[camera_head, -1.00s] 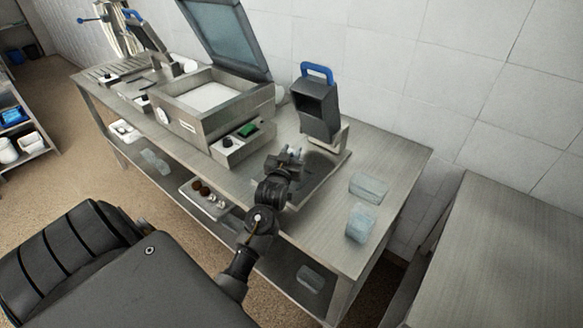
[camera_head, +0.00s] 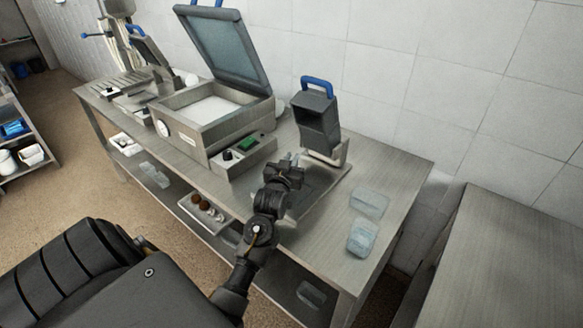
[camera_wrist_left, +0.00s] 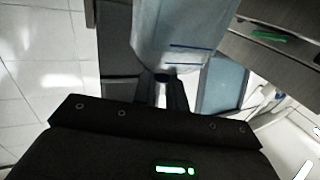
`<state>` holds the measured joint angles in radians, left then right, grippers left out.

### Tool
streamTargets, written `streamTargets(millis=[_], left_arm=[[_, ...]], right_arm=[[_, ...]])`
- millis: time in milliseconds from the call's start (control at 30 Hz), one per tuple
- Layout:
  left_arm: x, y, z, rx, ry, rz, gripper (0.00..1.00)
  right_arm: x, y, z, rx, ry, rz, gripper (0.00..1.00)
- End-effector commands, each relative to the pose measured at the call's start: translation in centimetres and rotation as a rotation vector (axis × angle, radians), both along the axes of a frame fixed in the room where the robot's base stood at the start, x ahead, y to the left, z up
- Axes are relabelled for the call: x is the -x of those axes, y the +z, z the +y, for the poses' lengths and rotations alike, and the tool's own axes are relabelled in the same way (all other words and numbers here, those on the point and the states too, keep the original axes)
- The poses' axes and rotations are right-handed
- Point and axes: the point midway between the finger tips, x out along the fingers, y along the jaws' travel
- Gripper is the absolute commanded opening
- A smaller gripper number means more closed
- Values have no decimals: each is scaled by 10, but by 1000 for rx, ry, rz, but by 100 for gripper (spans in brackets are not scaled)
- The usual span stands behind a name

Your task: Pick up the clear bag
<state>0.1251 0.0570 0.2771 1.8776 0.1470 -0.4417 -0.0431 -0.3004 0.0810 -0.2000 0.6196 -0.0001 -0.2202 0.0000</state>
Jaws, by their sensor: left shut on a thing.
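My left gripper (camera_head: 292,163) is over the middle of the steel table, in front of the dark device with the blue handle. In the left wrist view, my gripper (camera_wrist_left: 163,82) is shut on a clear bag (camera_wrist_left: 180,38), a pale bluish see-through bag with dark blue lines. The bag extends beyond the fingertips. In the head view the held bag is hard to make out behind the gripper. Two more pale clear bags or packs lie on the table's right part, one farther back (camera_head: 369,204) and one nearer (camera_head: 361,238). My right gripper is not in view.
The dark device with a blue handle (camera_head: 318,120) stands just behind my gripper. An open-lidded steel machine (camera_head: 190,130) stands to the left. A lower shelf holds a tray (camera_head: 190,204) and a clear pack (camera_head: 311,294). Another steel table (camera_head: 510,265) is at the right.

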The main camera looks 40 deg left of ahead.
Motion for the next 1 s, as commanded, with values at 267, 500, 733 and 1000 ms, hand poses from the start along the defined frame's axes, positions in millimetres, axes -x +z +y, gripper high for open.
streamTargets(millis=[267,500,733,1000], left_arm=[[24,39,-11,-1,-1,-7,0],[68,77,-31,2,-1,-6,0],[108,99,-49,2,0,-5,0],[127,109,-57,1,0,-1,0]], right_arm=[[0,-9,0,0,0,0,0],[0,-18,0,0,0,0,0],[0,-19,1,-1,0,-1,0],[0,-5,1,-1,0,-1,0]])
